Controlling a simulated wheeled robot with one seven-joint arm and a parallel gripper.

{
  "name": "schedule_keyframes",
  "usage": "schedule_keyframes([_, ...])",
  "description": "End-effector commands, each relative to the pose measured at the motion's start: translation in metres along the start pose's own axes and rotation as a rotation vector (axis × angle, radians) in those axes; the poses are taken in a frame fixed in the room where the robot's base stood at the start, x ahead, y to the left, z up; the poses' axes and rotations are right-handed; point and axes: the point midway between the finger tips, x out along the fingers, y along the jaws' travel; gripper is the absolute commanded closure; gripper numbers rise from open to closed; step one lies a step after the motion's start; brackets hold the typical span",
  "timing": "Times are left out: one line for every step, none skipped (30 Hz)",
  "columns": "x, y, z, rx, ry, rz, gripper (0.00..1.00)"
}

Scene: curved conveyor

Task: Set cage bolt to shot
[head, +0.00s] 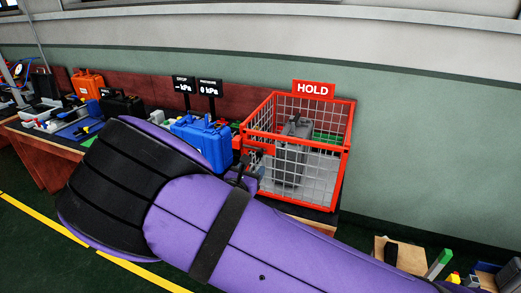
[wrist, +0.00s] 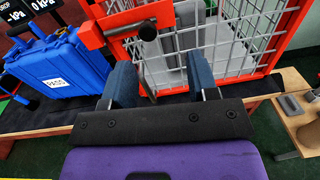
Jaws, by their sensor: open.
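The red wire cage (head: 345,165) stands on the bench under a HOLD sign (head: 313,88), with a grey case (head: 292,150) inside. In the wrist view, the cage's red frame (wrist: 215,90) fills the upper right. A red bar with a dark round knob (wrist: 148,33) lies across its near upper left corner; it looks like the bolt, but whether it is shot I cannot tell. A thin dark rod (wrist: 147,80) hangs below the knob. My gripper (wrist: 160,82) is open, its blue fingers apart on either side of the rod. In the head view, my arm hides most of the gripper.
A blue case (head: 204,143) stands left of the cage, close to my gripper; it also shows in the wrist view (wrist: 62,70). Two gauge signs (head: 208,87) rise behind it. A small wooden table (wrist: 300,115) with a grey block stands to the right.

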Motion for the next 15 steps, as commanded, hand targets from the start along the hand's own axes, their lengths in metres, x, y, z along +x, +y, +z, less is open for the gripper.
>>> schedule_keyframes([-0.004, 0.006, -0.005, -0.023, -0.012, 0.026, 0.46])
schedule_keyframes([-0.006, 0.009, -0.006, -0.031, -0.016, 0.035, 0.46])
schedule_keyframes([-0.007, 0.011, -0.008, -0.039, -0.02, 0.045, 0.46])
schedule_keyframes([-0.007, 0.012, -0.009, -0.044, -0.022, 0.05, 0.46])
schedule_keyframes([-0.007, 0.013, -0.009, -0.047, -0.024, 0.053, 0.46])
schedule_keyframes([-0.005, 0.014, -0.009, -0.049, -0.025, 0.055, 0.46])
schedule_keyframes([-0.003, 0.014, -0.009, -0.05, -0.026, 0.055, 0.46])
schedule_keyframes([0.0, 0.014, -0.009, -0.05, -0.026, 0.055, 0.46])
schedule_keyframes([0.005, 0.014, -0.009, -0.049, -0.026, 0.053, 0.46])
schedule_keyframes([0.009, 0.014, -0.009, -0.049, -0.026, 0.053, 0.46])
schedule_keyframes([0.013, 0.014, -0.009, -0.048, -0.025, 0.053, 0.46])
schedule_keyframes([0.019, 0.014, -0.008, -0.048, -0.025, 0.052, 0.46])
schedule_keyframes([0.025, 0.015, -0.008, -0.048, -0.026, 0.052, 0.46])
schedule_keyframes([0.03, 0.015, -0.008, -0.048, -0.025, 0.051, 0.46])
schedule_keyframes([0.038, 0.015, -0.008, -0.048, -0.025, 0.052, 0.46])
